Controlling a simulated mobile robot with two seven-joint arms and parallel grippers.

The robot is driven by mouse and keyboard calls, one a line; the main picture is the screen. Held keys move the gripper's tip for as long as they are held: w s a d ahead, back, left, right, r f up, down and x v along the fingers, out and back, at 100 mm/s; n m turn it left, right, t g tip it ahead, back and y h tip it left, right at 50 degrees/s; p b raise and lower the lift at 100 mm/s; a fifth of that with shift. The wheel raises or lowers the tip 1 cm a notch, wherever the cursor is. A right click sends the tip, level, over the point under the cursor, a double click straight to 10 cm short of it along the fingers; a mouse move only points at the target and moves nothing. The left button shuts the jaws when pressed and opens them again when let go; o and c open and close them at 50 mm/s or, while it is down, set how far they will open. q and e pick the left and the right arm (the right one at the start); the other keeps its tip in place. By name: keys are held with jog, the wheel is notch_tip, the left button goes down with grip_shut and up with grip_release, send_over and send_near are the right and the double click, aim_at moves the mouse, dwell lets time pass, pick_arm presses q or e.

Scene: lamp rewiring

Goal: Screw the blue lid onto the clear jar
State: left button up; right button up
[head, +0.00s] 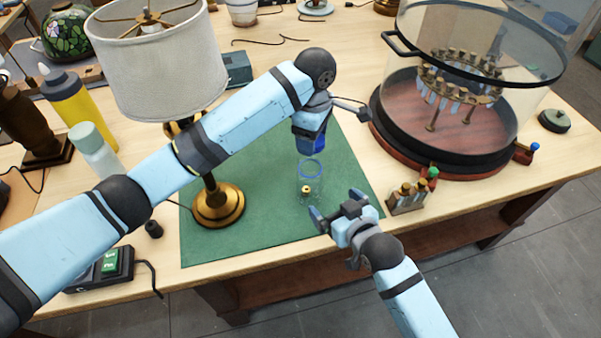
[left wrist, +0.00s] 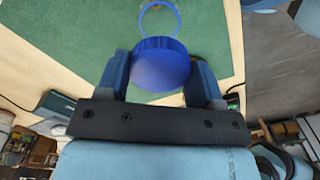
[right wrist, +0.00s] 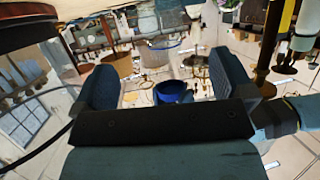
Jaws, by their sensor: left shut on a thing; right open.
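The clear jar (head: 311,178) stands upright on the green mat (head: 262,228), with a blue ring at its rim and a small brass piece (head: 306,189) visible through it. My left gripper (head: 311,140) is shut on the blue lid (head: 313,147), held above the jar and apart from it. In the left wrist view the lid (left wrist: 162,65) is between the fingers, with the jar's blue ring (left wrist: 160,4) beyond. My right gripper (head: 338,208) is open and empty, low beside the jar's near right side. A blue round thing, apparently the lid, shows between its fingers in the right wrist view (right wrist: 172,92).
A lamp (head: 218,203) with a brass base stands left of the jar. A large glass drum (head: 440,160) on a dark red base is at the right. A small block of bulbs (head: 406,200) sits right of the mat. The mat's front left is clear.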

aim_at(316, 185)
pick_arm(q)
jog(key=shift+w+a, duration=0.1)
jog(key=shift+w, duration=0.05)
jog(key=shift+r, duration=0.2)
pick_arm(e)
jog(key=shift+r, duration=0.15)
jog(key=x, duration=1.2)
jog(key=shift+w, duration=0.1)
jog(key=shift+c, duration=0.5)
jog(key=c, duration=1.3)
pick_arm(q)
jog(key=shift+f, duration=2.55)
